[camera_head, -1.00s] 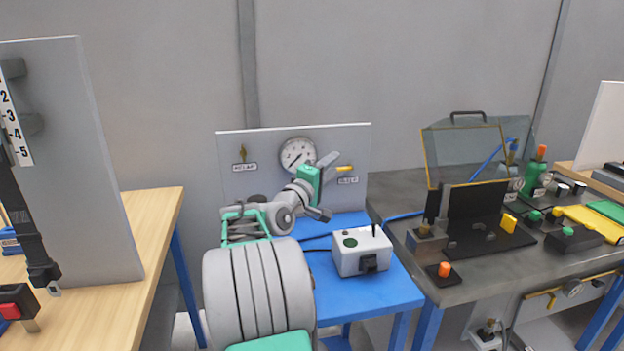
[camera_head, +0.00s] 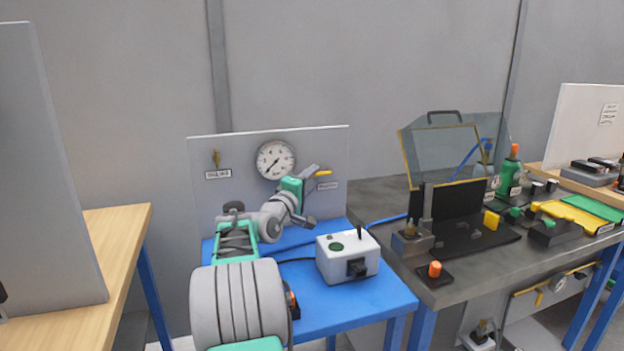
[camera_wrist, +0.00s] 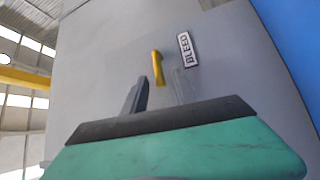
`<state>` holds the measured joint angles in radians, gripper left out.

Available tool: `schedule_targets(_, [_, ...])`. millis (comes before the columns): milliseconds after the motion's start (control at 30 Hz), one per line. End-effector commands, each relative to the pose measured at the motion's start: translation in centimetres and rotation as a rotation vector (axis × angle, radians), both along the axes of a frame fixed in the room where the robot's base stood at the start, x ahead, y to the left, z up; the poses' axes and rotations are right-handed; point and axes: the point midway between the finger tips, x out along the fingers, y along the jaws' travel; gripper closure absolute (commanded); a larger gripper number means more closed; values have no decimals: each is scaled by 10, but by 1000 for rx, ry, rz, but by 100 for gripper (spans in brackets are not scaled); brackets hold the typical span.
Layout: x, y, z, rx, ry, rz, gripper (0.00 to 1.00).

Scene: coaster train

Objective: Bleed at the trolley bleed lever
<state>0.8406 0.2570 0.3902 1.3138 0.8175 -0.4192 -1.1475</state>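The bleed lever is a small yellow handle (camera_head: 323,173) on the right part of a grey upright panel (camera_head: 240,193). A BLEED label sits beside it, readable in the wrist view (camera_wrist: 187,49). My gripper (camera_head: 312,195) is in front of the panel, close to the lever, with its fingers apart and nothing held. In the wrist view the yellow lever (camera_wrist: 157,68) appears upright between the two finger tips, seemingly just beyond them. Contact cannot be told. A round white gauge (camera_head: 275,160) sits left of the lever, its needle pointing to the lower left.
A brass lever (camera_head: 216,158) with a label is on the panel's left. A white box (camera_head: 347,258) with a small stick stands on the blue trolley top (camera_head: 370,297). A crowded dark bench (camera_head: 455,283) is on the right, a wooden table (camera_head: 115,245) on the left.

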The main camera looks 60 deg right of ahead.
Motion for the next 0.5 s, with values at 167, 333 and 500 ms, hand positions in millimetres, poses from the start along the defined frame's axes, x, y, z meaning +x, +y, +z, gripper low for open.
schedule_targets(167, [-2, -5, 1, -1, 0, -2, 66])
schedule_targets(333, [-2, -5, 1, 0, 0, -2, 72])
schedule_targets(500, [-2, -4, 0, 0, 0, -2, 86])
